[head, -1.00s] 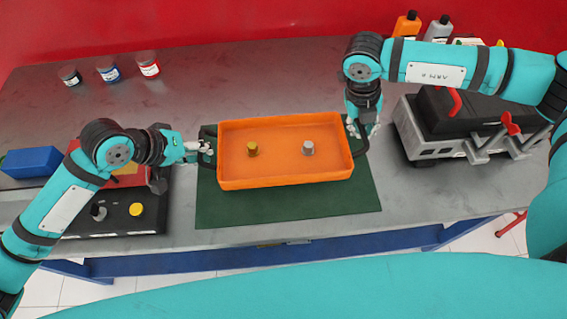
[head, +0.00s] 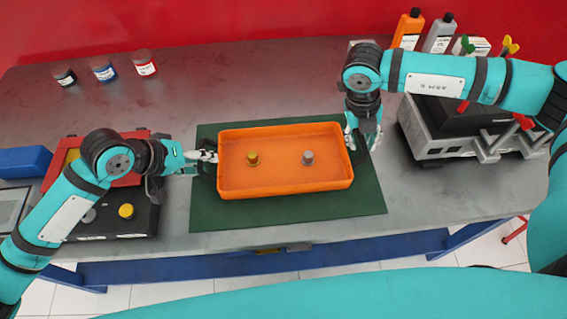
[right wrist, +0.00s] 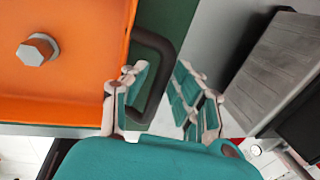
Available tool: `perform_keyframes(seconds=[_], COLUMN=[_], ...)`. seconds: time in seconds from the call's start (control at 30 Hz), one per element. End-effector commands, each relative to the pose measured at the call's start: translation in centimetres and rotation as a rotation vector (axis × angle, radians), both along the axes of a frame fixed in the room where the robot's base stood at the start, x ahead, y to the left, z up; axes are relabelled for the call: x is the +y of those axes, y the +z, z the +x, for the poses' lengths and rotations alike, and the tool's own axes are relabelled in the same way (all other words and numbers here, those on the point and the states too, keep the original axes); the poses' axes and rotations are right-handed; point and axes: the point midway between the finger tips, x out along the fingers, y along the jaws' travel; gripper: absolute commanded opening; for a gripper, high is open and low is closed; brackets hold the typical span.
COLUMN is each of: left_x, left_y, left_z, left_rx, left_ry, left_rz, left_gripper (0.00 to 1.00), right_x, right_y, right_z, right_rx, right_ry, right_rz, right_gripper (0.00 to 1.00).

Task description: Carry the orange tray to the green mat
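The orange tray (head: 285,187) lies level within the outline of the green mat (head: 330,205), on it or very close above it. It holds a brass-coloured bolt (head: 252,158) and a grey hex bolt (head: 307,157), which also shows in the right wrist view (right wrist: 37,50). My left gripper (head: 207,157) is at the tray's left end; its finger gap is too small to read. My right gripper (head: 362,142) is at the right end. In the right wrist view its fingers (right wrist: 163,100) stand apart, with the tray's black handle (right wrist: 160,50) between them, nearer the left finger.
A grey and black engine unit (head: 440,135) stands close to the right of the mat. A black box with a yellow knob (head: 126,211) and a blue box (head: 25,162) are at left. Jars (head: 104,68) and bottles (head: 408,30) stand at the back. The bench behind the mat is clear.

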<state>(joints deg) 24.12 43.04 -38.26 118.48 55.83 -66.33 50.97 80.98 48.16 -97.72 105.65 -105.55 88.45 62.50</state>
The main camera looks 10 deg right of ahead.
Motion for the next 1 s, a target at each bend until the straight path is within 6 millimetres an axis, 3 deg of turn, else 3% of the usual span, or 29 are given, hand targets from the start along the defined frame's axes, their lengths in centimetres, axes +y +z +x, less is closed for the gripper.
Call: perform_keyframes(seconds=[0.27, 0.7, 1.0], left_x=[0.6, 5.3, 6.4], left_y=[0.9, 7.6, 9.3], left_z=[-0.4, -3.4, -4.2], left_rx=[-0.001, -0.002, 0.001], left_ry=[0.001, 0.001, -0.001], left_rz=[0.000, 0.004, 0.000], left_gripper=[0.31, 0.31, 0.31], right_x=[0.1, 0.1, 0.2], right_y=[0.0, 0.0, 0.6], right_z=[0.0, 0.0, 0.0], right_rx=[0.000, 0.001, -0.001], right_ry=[0.001, 0.001, 0.001], right_rz=[0.001, 0.001, 0.002], right_gripper=[0.27, 0.27, 0.27])
